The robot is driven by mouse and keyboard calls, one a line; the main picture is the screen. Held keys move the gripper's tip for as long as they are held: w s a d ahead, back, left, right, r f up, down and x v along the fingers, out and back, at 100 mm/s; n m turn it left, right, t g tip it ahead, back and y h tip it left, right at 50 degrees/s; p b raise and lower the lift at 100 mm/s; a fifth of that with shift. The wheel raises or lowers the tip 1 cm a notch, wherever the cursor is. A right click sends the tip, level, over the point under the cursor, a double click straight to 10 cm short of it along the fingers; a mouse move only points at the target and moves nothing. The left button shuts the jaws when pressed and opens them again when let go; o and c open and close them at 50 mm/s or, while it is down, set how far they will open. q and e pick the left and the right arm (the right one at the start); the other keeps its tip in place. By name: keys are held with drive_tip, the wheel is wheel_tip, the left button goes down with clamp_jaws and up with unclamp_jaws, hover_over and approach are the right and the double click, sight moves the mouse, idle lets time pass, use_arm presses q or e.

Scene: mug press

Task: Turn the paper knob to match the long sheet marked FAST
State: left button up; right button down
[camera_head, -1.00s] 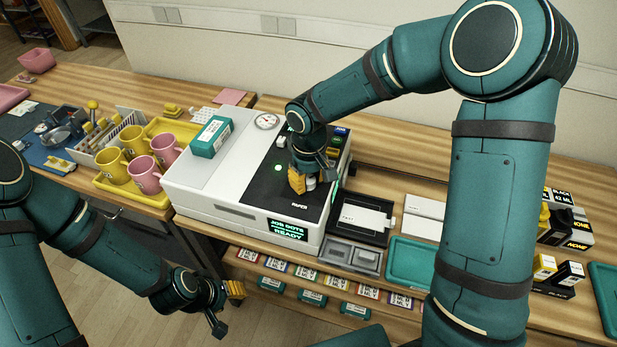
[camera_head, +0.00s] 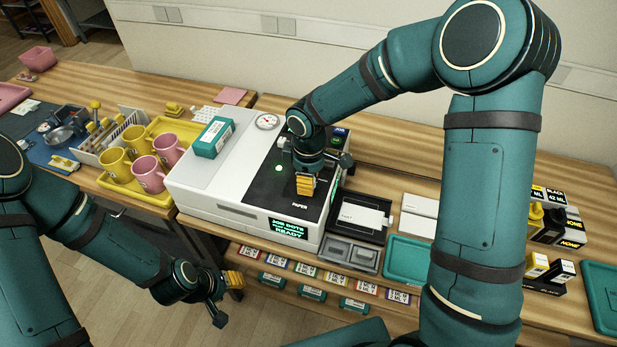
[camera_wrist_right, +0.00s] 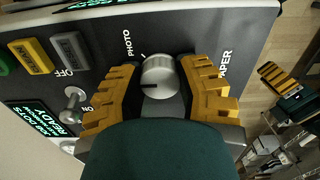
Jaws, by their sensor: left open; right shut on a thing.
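The paper knob (camera_wrist_right: 159,76) is a silver dial with a dark pointer line, on the black panel (camera_head: 262,196) of the white press (camera_head: 215,195). In the right wrist view PHOTO is printed beside it, and the word PAPER is partly covered. My right gripper (camera_wrist_right: 160,88) has its yellow fingers shut on the knob, one on each side. In the head view my right gripper (camera_head: 305,188) hides the knob. The long sheet (camera_head: 362,216) lies white on a black tray; its marking is too small to read. My left gripper (camera_head: 228,296) is open and empty, low in front of the bench.
A yellow tray (camera_head: 158,198) with pink and yellow mugs stands left of the press. A teal box (camera_head: 212,138) lies on the press top. A green tray (camera_head: 408,253) and ink boxes (camera_head: 560,228) are at the right. A toggle switch (camera_wrist_right: 74,100) is near the knob.

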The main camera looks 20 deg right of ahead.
drive_tip(key=shift+s, duration=0.1)
idle(0.4)
drive_tip(key=c, duration=0.6)
unclamp_jaws()
drive_tip(key=shift+o, duration=0.2)
wheel_tip(320, 180, up, 12)
drive_tip(key=shift+f, duration=0.1)
